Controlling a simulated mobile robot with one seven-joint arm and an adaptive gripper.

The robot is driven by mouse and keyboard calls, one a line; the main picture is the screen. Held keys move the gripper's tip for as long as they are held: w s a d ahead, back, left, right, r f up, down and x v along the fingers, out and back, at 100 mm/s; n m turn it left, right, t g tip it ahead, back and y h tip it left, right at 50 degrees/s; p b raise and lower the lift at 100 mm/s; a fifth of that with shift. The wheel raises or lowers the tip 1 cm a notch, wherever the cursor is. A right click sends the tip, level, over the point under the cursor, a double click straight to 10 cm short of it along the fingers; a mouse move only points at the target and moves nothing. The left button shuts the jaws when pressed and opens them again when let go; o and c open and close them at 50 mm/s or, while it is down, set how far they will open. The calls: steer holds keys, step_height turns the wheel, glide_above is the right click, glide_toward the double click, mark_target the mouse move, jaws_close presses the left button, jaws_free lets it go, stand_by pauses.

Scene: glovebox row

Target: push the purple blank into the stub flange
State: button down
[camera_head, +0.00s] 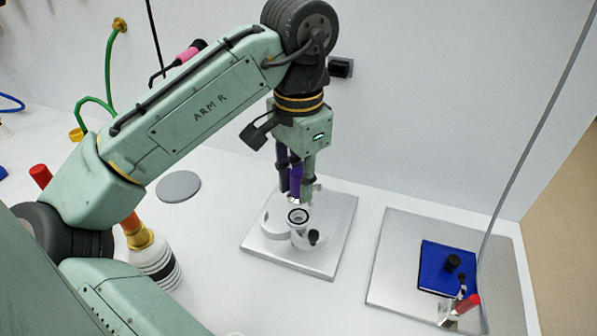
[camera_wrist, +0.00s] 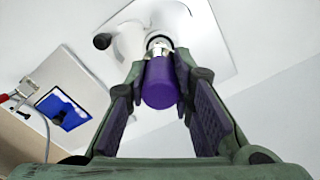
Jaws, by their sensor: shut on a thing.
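The purple blank (camera_head: 296,181) is held upright between the fingers of my gripper (camera_head: 296,178). It also shows in the wrist view (camera_wrist: 160,84), where the fingers (camera_wrist: 161,90) close on its sides. Its pale metal lower end points down at the stub flange (camera_head: 298,216), a white round fitting with a dark-ringed opening on a metal plate. In the head view the blank's lower end is just above the opening, close to it.
The metal base plate (camera_head: 331,254) carries the fitting. To the right, another plate (camera_head: 395,263) holds a blue pad (camera_head: 434,265) with a black knob and a red-handled clamp (camera_head: 466,305). A grey disc (camera_head: 178,186) lies left. A white-and-black bottle (camera_head: 158,262) stands near my arm.

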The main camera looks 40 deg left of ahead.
mark_target(299, 203)
steer(key=shift+f+b, duration=0.5)
steer(key=shift+f, duration=0.9)
steer(key=shift+r+p, duration=0.1)
steer(key=shift+p, duration=1.15)
stand_by(0.5)
steer(key=shift+f+b, duration=0.65)
steer(key=shift+f, duration=0.6)
steer(key=c, duration=1.3)
jaws_free()
step_height(299, 203, up, 12)
